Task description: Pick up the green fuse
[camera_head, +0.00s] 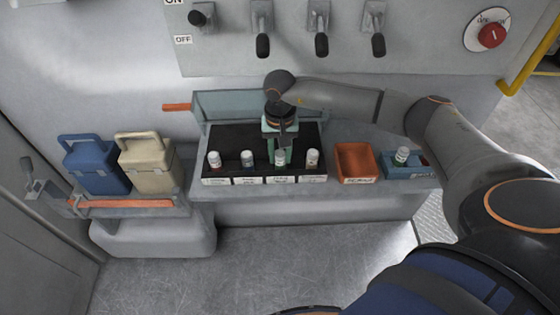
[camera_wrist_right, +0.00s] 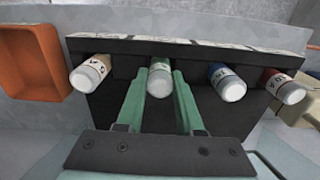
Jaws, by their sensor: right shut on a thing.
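The green fuse (camera_head: 280,158), a white-capped cylinder with a green band, stands in the black rack (camera_head: 232,139), third from the left. It also shows in the right wrist view (camera_wrist_right: 160,82), between the fingertips. My right gripper (camera_head: 281,150) reaches down from above with its green fingers on either side of this fuse. In the right wrist view the gripper (camera_wrist_right: 160,88) is shut on it. The fuse is still in line with its neighbours at the rack's labelled front edge. My left gripper is not in view.
Close beside it stand a blue-banded fuse (camera_head: 247,158), a tan-banded fuse (camera_head: 312,158) and a red-banded fuse (camera_head: 214,160). An orange bin (camera_head: 357,162) and a blue tray (camera_head: 424,172) holding another fuse (camera_head: 402,155) are to the right. Switches hang above.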

